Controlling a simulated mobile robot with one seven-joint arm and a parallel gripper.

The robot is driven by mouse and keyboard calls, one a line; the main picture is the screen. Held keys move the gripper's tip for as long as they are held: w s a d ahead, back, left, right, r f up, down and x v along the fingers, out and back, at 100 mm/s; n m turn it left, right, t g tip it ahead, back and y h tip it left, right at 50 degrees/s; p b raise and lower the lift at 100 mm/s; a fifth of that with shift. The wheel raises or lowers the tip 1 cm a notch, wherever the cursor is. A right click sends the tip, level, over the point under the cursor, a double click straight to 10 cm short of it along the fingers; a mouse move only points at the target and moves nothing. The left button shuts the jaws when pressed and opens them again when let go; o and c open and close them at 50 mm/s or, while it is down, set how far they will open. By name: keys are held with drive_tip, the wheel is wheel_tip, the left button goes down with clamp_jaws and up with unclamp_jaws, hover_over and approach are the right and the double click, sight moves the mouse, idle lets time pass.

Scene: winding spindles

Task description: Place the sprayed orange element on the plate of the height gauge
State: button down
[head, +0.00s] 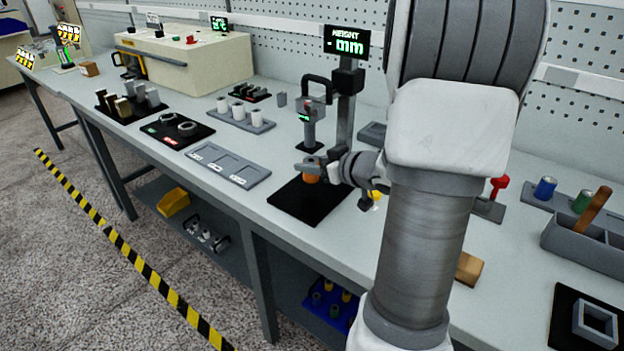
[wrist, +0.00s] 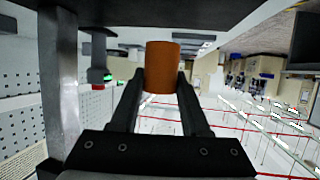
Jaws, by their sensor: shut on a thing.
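The orange element (wrist: 162,68) is a small cylinder between the two fingers of my gripper (wrist: 158,90) in the wrist view. My gripper is shut on it. In the head view the orange element (head: 311,172) shows just above the black plate of the height gauge (head: 306,203), partly covered by my gripper (head: 312,168). I cannot tell whether it touches the plate. The height gauge (head: 345,95) has a post behind the plate and a display reading "HEIGHT - mm". Its probe is above and behind my gripper.
A grey tray with recesses (head: 228,166) lies left of the plate. A black mat with dark rings (head: 178,130) and a holder with white cylinders (head: 240,115) are farther left. A yellow item (head: 375,197) is close right of the plate. A grey toolbox (head: 585,240) stands at the right.

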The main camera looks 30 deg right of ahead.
sight(316, 177)
drive_tip(key=shift+f+b, duration=0.55)
drive_tip(key=shift+f, duration=1.1)
drive_tip(key=shift+f, duration=0.2)
drive_tip(key=shift+c, duration=1.9)
unclamp_jaws()
drive_tip(key=shift+r, duration=0.1)
drive_tip(key=shift+s+r, duration=0.1)
drive_tip(key=shift+r, duration=0.15)
drive_tip(key=p+v, duration=0.3)
drive_tip(key=v, duration=0.8)
drive_tip(key=shift+s+p, duration=0.3)
drive_tip(key=shift+s, duration=0.15)
drive_tip(key=shift+d, duration=0.1)
